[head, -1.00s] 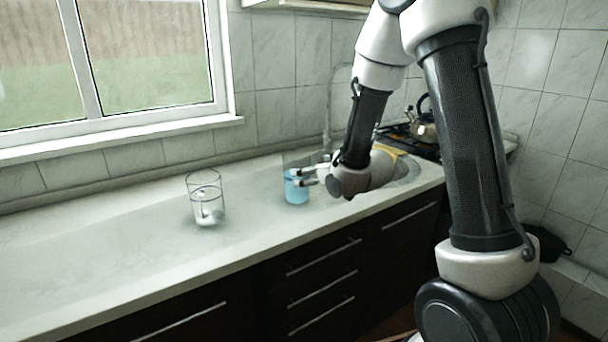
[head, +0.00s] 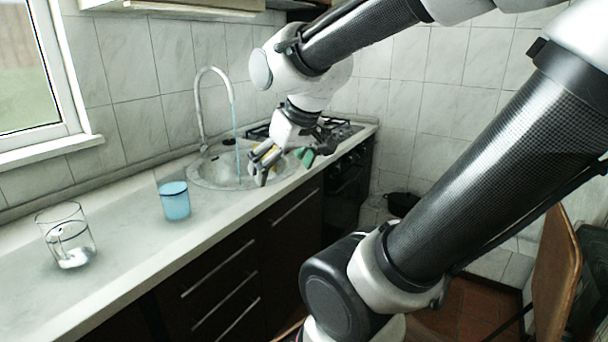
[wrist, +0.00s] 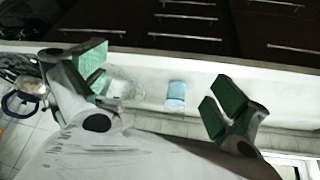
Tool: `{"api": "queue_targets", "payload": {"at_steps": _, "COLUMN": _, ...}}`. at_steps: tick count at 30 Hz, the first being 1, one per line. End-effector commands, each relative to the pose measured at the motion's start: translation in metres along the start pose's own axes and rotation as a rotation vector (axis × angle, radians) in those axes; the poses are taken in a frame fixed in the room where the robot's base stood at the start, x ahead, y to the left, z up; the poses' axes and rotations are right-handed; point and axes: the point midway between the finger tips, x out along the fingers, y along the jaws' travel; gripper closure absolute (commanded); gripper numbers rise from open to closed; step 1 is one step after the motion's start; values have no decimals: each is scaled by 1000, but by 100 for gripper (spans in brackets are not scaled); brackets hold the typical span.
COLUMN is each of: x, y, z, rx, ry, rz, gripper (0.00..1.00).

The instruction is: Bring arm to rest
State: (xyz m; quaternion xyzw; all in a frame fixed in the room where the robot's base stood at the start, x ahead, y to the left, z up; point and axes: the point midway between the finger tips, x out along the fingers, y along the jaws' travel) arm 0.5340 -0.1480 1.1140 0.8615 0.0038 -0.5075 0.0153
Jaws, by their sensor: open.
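My gripper (head: 262,165) hangs over the front part of the sink in the head view, with its fingers apart and nothing between them. In the wrist view my gripper (wrist: 160,95) shows its green-padded fingers spread wide. A glass with blue liquid (head: 175,200) stands upright on the counter to the left of my gripper, apart from it. In the wrist view the blue glass (wrist: 176,92) shows beyond the gap between the fingers. My arm is bent, not folded in.
A clear glass with something white inside (head: 70,245) stands further left on the counter (head: 130,265). The sink (head: 210,178) has a tall tap (head: 199,105). A stove (head: 335,130) lies beyond. A wooden chair back (head: 553,280) stands at the right.

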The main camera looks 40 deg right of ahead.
Motion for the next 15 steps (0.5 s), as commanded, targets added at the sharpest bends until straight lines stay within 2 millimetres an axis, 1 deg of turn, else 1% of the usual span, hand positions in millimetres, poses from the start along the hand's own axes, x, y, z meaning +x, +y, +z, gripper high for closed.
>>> {"api": "queue_targets", "payload": {"at_steps": 1, "x": -15, "y": 1, "z": 17, "rx": 13, "ry": -29, "rz": -2, "gripper": 2}}
{"api": "queue_targets", "payload": {"at_steps": 3, "x": -29, "y": 0, "z": 38, "rx": 24, "ry": -75, "rz": -6, "gripper": 2}}
{"api": "queue_targets", "payload": {"at_steps": 6, "x": -40, "y": 0, "z": 57, "rx": 32, "ry": -115, "rz": -10, "gripper": 2}}
{"api": "queue_targets", "payload": {"at_steps": 9, "x": -43, "y": -1, "z": 63, "rx": 34, "ry": -130, "rz": -12, "gripper": 2}}
{"api": "queue_targets", "payload": {"at_steps": 15, "x": -43, "y": -1, "z": 63, "rx": 33, "ry": -132, "rz": -12, "gripper": 2}}
